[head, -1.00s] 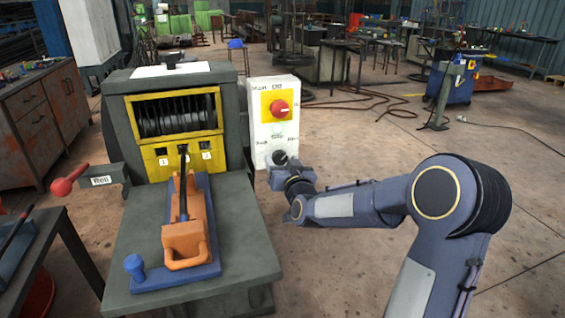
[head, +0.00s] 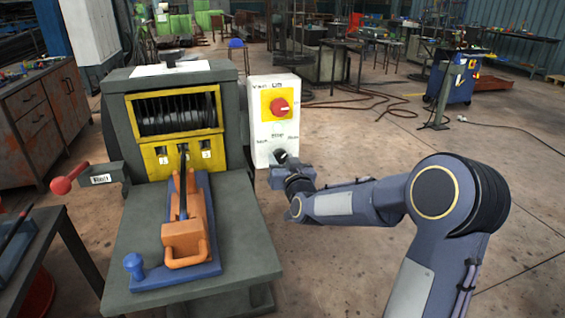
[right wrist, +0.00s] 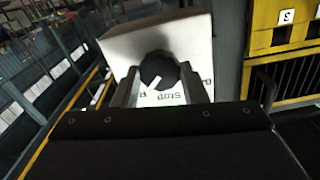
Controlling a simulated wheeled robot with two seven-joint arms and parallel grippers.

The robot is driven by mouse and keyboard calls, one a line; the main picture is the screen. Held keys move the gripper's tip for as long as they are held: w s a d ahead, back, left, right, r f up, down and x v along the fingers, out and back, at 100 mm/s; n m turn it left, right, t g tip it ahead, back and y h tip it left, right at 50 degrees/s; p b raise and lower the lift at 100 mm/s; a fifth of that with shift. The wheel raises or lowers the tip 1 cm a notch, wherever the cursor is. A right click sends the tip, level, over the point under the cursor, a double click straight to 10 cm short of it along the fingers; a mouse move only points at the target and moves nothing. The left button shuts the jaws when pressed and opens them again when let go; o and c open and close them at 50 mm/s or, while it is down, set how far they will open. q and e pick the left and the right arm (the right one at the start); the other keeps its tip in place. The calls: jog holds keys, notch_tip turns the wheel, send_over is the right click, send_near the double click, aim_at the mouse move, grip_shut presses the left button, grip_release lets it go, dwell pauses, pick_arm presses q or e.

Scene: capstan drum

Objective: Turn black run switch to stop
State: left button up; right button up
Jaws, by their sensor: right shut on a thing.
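The black run switch (head: 280,156) is a round knob low on the white control box (head: 261,132). In the right wrist view the black knob (right wrist: 159,70) has a white pointer mark, which looks tilted, and the word "Stop" is printed beside it. My right gripper (head: 284,163) is at the knob in the head view. In the right wrist view my right gripper (right wrist: 159,84) has one finger on each side of the knob and is shut on it. The head view hides part of the knob behind the gripper. My left gripper is not in view.
A red rotary switch on a yellow plate (head: 268,114) sits higher on the same box. The green capstan machine (head: 115,120) with its yellow frame stands to the left. An orange-handled tool (head: 183,238) lies on its blue base. Open floor lies to the right.

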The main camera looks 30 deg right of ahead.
jog(key=shift+n+b, duration=0.6)
jog(key=shift+n, duration=0.4)
jog(key=shift+n+b, duration=0.3)
jog(key=shift+n, duration=3.3)
jog(key=o, duration=1)
